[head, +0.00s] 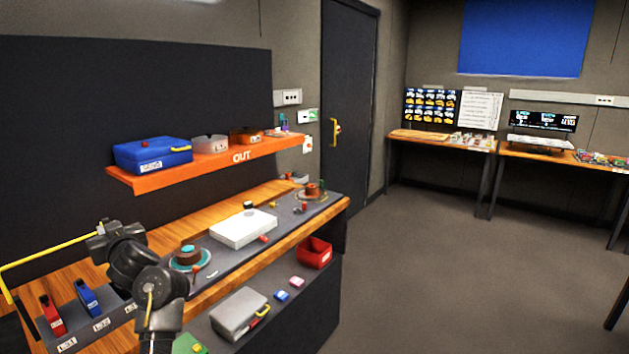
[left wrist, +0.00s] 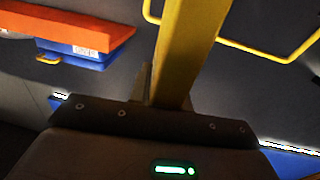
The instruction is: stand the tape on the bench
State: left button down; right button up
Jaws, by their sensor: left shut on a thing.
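My left gripper (head: 99,238) is at the lower left of the head view, over the left end of the bench. It is shut on a yellow bar (left wrist: 190,45), which stands out from between the fingers in the left wrist view. In the head view a thin yellow rod (head: 45,257) runs left from the gripper and bends down at its far end. I cannot tell whether this yellow piece is the tape. The wooden bench (head: 190,215) runs along the wall, with a dark panel strip on it. My right gripper is out of view.
A white box (head: 243,229) and a round brown and teal piece (head: 189,256) sit on the panel. Red (head: 51,316) and blue (head: 88,299) items stand in labelled slots at the left. An orange shelf (head: 220,160) with a blue case (head: 152,155) overhangs the bench.

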pick_arm(q)
jog(key=s+d+f+m+t+h+b, duration=0.1)
jog(key=s+d+f+m+t+h, duration=0.1)
jog(key=d, duration=0.7)
jog(key=s+d+f+m+t+h+b, duration=0.1)
jog(key=s+d+f+m+t+h, duration=0.1)
jog(key=s+d+f+m+h, duration=0.2)
jog(key=s+d+f+m+t+h+b, duration=0.1)
jog(key=s+d+f+m+t+h, duration=0.1)
jog(key=s+d+f+h, duration=0.5)
jog(key=s+d+f+m, duration=0.1)
jog(key=s+d+f, duration=0.2)
jog(key=s+d, duration=0.4)
jog(key=shift+s+d+f+m+h+b, duration=0.2)
jog(key=shift+d+m+h+b, duration=0.1)
jog(key=shift+m, duration=0.1)
jog(key=shift+d, duration=0.1)
